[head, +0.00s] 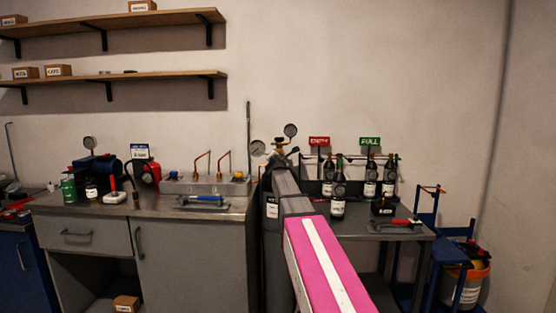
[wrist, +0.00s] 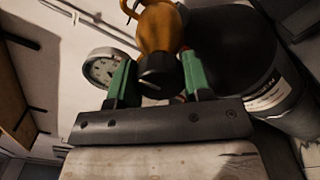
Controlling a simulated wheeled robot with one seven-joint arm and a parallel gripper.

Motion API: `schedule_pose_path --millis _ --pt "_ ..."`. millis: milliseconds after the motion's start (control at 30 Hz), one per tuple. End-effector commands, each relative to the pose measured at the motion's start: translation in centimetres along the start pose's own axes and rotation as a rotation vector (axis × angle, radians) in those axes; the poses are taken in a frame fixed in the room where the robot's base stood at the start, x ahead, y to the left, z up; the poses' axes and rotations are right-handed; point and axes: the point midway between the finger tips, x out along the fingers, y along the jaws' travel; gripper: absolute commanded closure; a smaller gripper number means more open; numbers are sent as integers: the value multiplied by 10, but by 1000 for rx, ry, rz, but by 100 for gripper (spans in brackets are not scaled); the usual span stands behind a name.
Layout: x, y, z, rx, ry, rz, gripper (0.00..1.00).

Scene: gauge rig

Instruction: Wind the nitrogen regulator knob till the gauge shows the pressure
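The brass regulator (wrist: 160,30) with its dark knob (wrist: 157,76) shows in the wrist view. A round white-faced gauge (wrist: 103,69) is left of it; its reading is too small to tell. My gripper (wrist: 157,62) has its two green fingers apart, one on each side of the knob, with narrow gaps showing. I cannot tell whether either finger touches it. In the head view, two gauges (head: 257,148) (head: 290,130) stand above the grey gas cylinder (head: 271,240). My arm reaches up to them and hides the knob and my fingers there.
The cylinder's dark body (wrist: 232,52) is close on the right in the wrist view. Left of it is a counter (head: 190,208) with a small sign card (head: 140,151). A table with several dark bottles (head: 338,195) is on the right, under EMPTY and FULL signs (head: 370,141).

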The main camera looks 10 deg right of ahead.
Motion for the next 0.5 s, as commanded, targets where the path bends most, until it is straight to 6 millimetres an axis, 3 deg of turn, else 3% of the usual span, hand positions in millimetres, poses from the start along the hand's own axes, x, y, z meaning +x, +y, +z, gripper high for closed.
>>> schedule_pose_path --millis 500 --pt "0 0 0 125 0 -1 78"
